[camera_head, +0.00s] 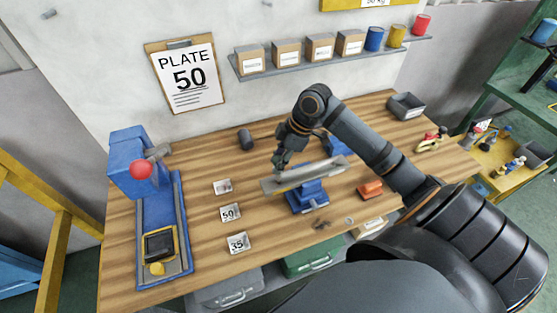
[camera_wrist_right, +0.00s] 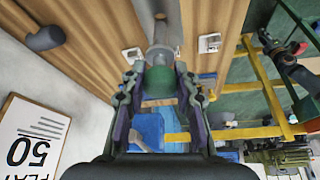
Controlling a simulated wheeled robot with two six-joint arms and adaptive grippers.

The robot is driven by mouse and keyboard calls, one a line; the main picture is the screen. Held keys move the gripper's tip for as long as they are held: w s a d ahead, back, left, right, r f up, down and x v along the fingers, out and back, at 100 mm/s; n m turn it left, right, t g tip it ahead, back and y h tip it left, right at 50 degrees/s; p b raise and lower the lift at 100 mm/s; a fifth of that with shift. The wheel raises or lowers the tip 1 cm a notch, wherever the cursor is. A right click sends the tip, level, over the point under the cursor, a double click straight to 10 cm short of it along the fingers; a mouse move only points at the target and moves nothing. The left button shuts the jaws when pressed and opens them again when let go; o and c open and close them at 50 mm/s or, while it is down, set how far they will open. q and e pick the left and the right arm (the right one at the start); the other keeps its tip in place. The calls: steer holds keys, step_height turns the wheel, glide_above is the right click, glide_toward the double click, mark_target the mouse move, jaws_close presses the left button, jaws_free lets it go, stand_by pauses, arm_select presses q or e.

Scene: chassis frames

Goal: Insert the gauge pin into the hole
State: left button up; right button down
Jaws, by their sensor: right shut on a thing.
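My right gripper (camera_head: 281,160) is over the middle of the workbench, beside the far left end of a grey metal plate (camera_head: 318,174). The plate lies across a blue vise (camera_head: 308,197). In the right wrist view my right gripper (camera_wrist_right: 160,88) is shut on the gauge pin, with its green part (camera_wrist_right: 160,80) between the fingers and a grey metal shaft (camera_wrist_right: 161,38) beyond them. In the head view the pin is mostly hidden by the gripper. I cannot make out the hole in the plate. My left gripper is not in view.
White number cards (camera_head: 230,212) lie left of the vise. A blue press-like fixture (camera_head: 160,215) stands at the left. A dark cylinder (camera_head: 246,138) is behind, an orange block (camera_head: 370,189) to the right. A grey bin (camera_head: 406,106) is at the far right corner.

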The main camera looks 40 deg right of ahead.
mark_target(279, 179)
steer(key=shift+f+b, duration=1.75)
steer(key=shift+f, duration=1.55)
steer(key=c, duration=0.9)
jaws_free()
steer(key=shift+c, duration=0.2)
steer(key=v, duration=0.6)
steer(key=shift+s+d+r, duration=0.15)
steer(key=shift+d, duration=0.1)
steer(key=shift+r, duration=0.55)
